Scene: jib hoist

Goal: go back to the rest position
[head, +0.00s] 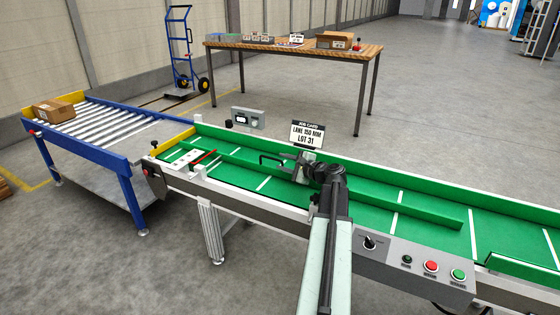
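My arm reaches up from the bottom of the head view over the near side of a green conveyor (400,205). My gripper (289,168) is at its end, above the belt and pointing left. I cannot tell whether the gripper touches the handle. The fingers are small and dark, so their opening cannot be made out.
A job card sign (307,134) reading "LANE 150 MM, LOT 31" stands behind the gripper. A control panel (415,264) with a knob and buttons is at the near right. A roller table (118,149) adjoins on the left; a wooden table (285,50) stands behind.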

